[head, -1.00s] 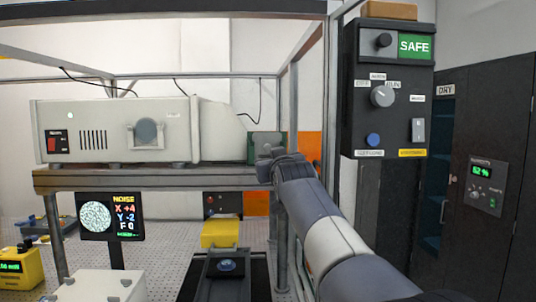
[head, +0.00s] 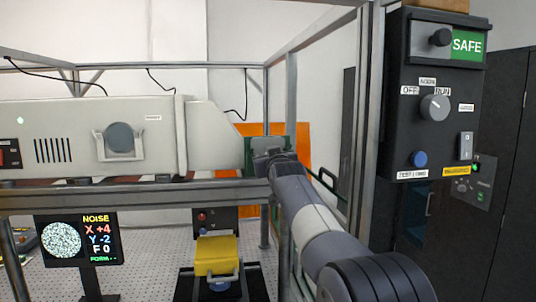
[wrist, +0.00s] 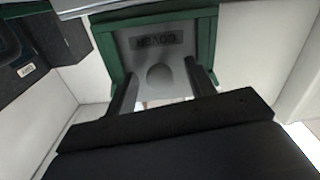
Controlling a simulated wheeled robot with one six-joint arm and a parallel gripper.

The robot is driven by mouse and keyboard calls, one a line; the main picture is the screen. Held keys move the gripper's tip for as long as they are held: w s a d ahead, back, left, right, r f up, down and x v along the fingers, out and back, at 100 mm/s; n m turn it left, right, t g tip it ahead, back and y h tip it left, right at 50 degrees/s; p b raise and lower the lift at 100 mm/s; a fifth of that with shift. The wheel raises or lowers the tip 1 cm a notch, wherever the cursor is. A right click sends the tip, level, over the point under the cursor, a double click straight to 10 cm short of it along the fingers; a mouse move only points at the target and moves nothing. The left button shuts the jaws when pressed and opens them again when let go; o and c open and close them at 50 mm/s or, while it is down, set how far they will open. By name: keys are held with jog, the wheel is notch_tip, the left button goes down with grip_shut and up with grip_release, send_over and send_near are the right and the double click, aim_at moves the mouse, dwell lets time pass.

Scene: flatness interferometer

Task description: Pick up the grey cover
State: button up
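The grey cover (wrist: 150,50) sits in a green frame (wrist: 108,55) in the wrist view. It carries a label reading COVER, upside down, and a round grey knob (wrist: 159,77). My gripper (wrist: 163,82) is open, with one finger on each side of the knob. Gaps show between the fingers and the knob. In the head view the green frame (head: 250,146) is at the right end of the pale interferometer housing (head: 165,140). My gripper (head: 272,160) is in front of it there and hides most of the cover.
A steel post and beam frame (head: 291,95) surrounds the bench. A black control box (head: 430,130) with a SAFE sign is at the right. A noise display (head: 78,240) and a yellow block (head: 217,255) are below the housing. A dark cabinet (head: 510,200) stands far right.

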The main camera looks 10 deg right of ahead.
jog(key=c, duration=1)
jog(key=shift+r, duration=0.1)
